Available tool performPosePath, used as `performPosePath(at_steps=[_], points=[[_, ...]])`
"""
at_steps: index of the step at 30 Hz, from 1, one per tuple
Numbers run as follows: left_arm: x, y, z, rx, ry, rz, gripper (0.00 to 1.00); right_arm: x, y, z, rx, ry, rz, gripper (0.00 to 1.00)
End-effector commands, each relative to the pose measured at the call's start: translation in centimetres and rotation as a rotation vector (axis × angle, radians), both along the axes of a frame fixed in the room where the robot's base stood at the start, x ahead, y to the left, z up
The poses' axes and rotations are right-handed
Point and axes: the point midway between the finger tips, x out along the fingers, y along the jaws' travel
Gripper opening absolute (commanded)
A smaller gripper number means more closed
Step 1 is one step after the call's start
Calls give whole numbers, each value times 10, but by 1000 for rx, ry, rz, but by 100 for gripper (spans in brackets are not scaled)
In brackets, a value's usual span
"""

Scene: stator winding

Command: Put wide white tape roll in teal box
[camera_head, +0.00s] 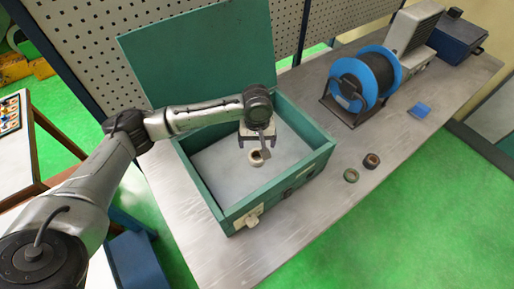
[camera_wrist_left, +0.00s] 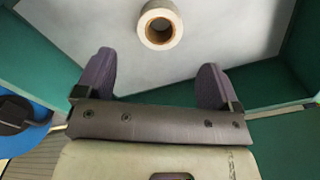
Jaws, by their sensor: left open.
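The wide white tape roll (camera_head: 256,157) is inside the open teal box (camera_head: 326,152). In the left wrist view the roll (camera_wrist_left: 160,24) shows its round hole and appears to lie on the pale box floor, ahead of the fingers. The teal box's wall (camera_wrist_left: 270,82) also shows there. My left gripper (camera_head: 262,150) is over the box interior, above and beside the roll. In the left wrist view its two fingers (camera_wrist_left: 157,80) are spread wide with nothing between them. My right gripper is not in view.
The box lid (camera_head: 200,55) stands open at the back. A blue cable reel (camera_head: 365,78) stands right of the box. The front bench is clear.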

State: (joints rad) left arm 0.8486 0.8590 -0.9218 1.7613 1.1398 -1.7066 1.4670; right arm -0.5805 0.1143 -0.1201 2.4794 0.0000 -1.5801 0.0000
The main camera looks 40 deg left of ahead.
Motion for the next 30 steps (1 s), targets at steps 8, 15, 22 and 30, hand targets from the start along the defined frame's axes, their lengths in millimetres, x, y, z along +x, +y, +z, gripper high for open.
performPosePath(at_steps=[8, 15, 22, 30], points=[[0, 0, 29, -1, -1, 1, 88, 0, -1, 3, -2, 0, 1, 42], [0, 0, 33, -1, -1, 1, 88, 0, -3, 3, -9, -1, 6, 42], [1, -1, 33, -2, -3, -4, 88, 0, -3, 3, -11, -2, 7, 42], [42, -64, 49, -90, -237, -386, 88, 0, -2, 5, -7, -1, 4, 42]])
